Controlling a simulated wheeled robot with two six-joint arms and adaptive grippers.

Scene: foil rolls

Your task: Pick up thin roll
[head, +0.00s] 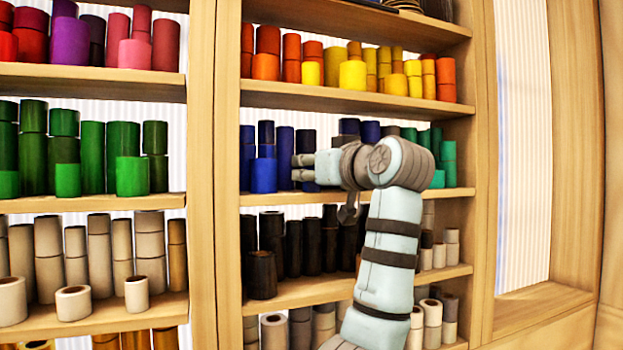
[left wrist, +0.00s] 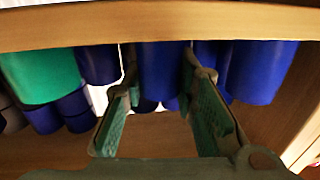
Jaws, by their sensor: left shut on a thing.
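My left gripper (head: 299,167) reaches in from the lower right to the middle shelf of the right bookcase section. Its fingers are at a thin dark blue roll (head: 305,139), whose middle is hidden behind them. In the left wrist view, the left gripper (left wrist: 162,80) has one finger on each side of the blue roll (left wrist: 161,62), shut on it. The roll looks upright; I cannot tell whether its base touches the shelf. My right gripper is not in view.
Other blue rolls (head: 263,175) stand close on the left, and teal rolls (head: 448,150) on the right. The shelf board (head: 262,199) runs below, with black rolls (head: 262,275) underneath. Orange and yellow rolls (head: 353,74) fill the shelf above. A wooden upright (head: 213,200) is at the left.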

